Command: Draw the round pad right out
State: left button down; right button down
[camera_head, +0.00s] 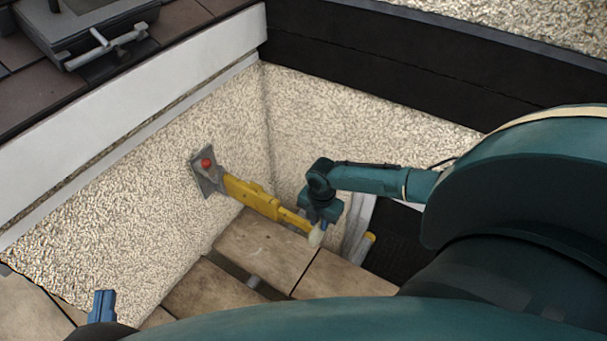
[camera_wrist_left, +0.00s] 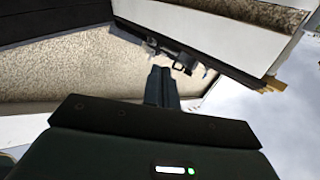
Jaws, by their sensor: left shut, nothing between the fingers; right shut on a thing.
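A yellow telescoping bar (camera_head: 252,196) runs from a grey plate with a red knob (camera_head: 206,163) on the pebbled wall, down and to the right. Its thinner section (camera_head: 293,218) leads to a pale end piece, apparently the round pad (camera_head: 317,236), seen nearly edge-on. My right gripper (camera_head: 318,222) is at this end, shut on the pad; its own body partly hides the contact. My left gripper (camera_head: 103,305) is at the lower left, well away from the bar. In the left wrist view its fingers (camera_wrist_left: 161,84) are together and empty.
Wooden boards (camera_head: 265,245) with gaps lie below the bar. A white ledge (camera_head: 140,80) and dark roof tiles (camera_head: 35,95) are at the upper left. A dark beam (camera_head: 430,65) runs along the back.

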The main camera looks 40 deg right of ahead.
pick_arm(q)
jog(key=shift+a+g+y+p, duration=0.3)
jog(key=shift+y, duration=0.1)
pick_arm(e)
jog(key=shift+s+d, duration=0.25)
jog(key=shift+s, duration=0.3)
jog(key=shift+s+d, duration=0.25)
jog(key=shift+s, duration=0.3)
jog(key=shift+f, duration=0.1)
jog(key=c, duration=1.3)
grip_release()
jog(key=shift+o, duration=0.2)
pick_arm(q)
jog(key=n+g+y+p, duration=0.1)
jog(key=p, duration=0.1)
jog(key=s+a+n+g+y+p, duration=0.1)
jog(key=g+p, duration=0.1)
jog(key=p, duration=0.1)
jog(key=shift+a+f+g, duration=0.15)
jog(key=shift+a+g, duration=0.05)
jog(key=shift+g, duration=0.1)
pick_arm(e)
notch_tip(320, 180, up, 13)
